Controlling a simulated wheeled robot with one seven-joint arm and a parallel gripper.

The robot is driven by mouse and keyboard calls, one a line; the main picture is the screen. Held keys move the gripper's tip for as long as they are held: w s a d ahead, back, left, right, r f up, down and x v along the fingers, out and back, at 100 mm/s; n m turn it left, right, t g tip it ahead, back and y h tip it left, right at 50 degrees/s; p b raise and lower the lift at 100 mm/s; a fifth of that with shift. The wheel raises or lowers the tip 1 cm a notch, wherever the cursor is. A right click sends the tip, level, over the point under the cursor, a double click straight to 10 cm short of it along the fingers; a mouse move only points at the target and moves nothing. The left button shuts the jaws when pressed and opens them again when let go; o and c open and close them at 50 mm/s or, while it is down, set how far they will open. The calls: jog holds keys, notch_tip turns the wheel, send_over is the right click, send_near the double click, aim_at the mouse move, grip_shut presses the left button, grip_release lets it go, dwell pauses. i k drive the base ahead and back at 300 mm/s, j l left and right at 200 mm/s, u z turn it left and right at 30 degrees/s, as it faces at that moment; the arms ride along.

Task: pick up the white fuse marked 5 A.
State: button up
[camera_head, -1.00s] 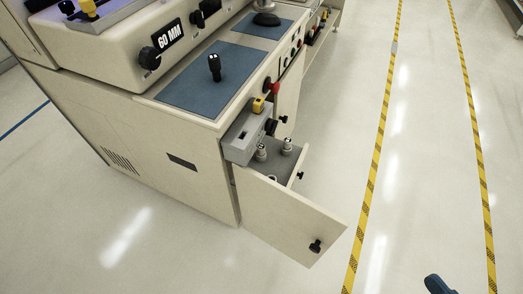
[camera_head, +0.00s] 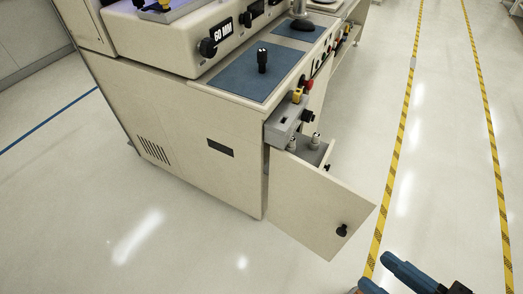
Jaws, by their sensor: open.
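Two small pale fuse-like cylinders stand upright on a grey shelf (camera_head: 308,157) in the open compartment at the machine's corner. One is on the left (camera_head: 292,143) and one on the right (camera_head: 316,140). Their markings are too small to read, so I cannot tell which is the 5 A one. The door panel hides part of the shelf. My gripper (camera_head: 377,271) shows its blue fingers at the lower right edge. It is open, with nothing visible between the fingers, and well apart from the fuses, in front of the door.
The open cream door (camera_head: 318,208) with a black knob (camera_head: 342,230) juts out before the compartment. A grey box (camera_head: 287,124) with a yellow part overhangs the shelf. The machine body (camera_head: 190,125) fills the left. The floor between door and yellow-black tape (camera_head: 398,140) is clear.

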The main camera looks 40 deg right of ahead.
aim_at(292, 143)
jog(key=l+u, duration=0.35)
jog(key=l, duration=0.3)
jog(key=l+u, duration=0.35)
jog(key=l, duration=0.35)
jog(key=k+l, duration=0.1)
jog(key=l, duration=0.65)
